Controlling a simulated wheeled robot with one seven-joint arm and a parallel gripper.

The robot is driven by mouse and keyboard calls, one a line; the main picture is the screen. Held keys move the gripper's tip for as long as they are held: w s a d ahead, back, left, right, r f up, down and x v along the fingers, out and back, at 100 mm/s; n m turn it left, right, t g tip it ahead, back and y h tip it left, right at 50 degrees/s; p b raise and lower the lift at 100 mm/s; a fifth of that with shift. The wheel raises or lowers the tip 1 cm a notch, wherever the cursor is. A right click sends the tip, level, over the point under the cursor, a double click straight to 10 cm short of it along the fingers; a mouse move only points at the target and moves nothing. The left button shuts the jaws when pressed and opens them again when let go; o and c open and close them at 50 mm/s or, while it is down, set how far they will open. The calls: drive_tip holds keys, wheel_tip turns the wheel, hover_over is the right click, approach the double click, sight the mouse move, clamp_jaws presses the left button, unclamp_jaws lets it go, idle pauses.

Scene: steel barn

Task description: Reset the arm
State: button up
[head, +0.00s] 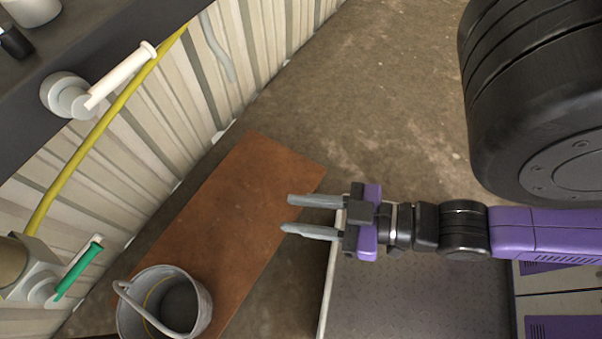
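My gripper (287,214) is in the head view, right of the middle, at the end of my purple and black arm that reaches in from the right edge. Its two grey fingers point left and stand apart, with nothing between them. It appears above the right edge of a brown board, and it touches nothing that I can see. How high it is above the floor is hard to tell.
A metal bucket (203,307) with a raised handle stands at the brown board's (235,200) lower end. A corrugated wall (150,130) on the left carries a white lever (122,75), a green lever (80,268) and a yellow pipe (105,122). Concrete floor (370,90) is clear above the gripper.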

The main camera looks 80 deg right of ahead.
wheel_tip(320, 180, up, 25)
drive_tip(key=p, duration=2.4)
drive_tip(key=shift+f+p, duration=0.2)
drive_tip(key=shift+p, duration=0.1)
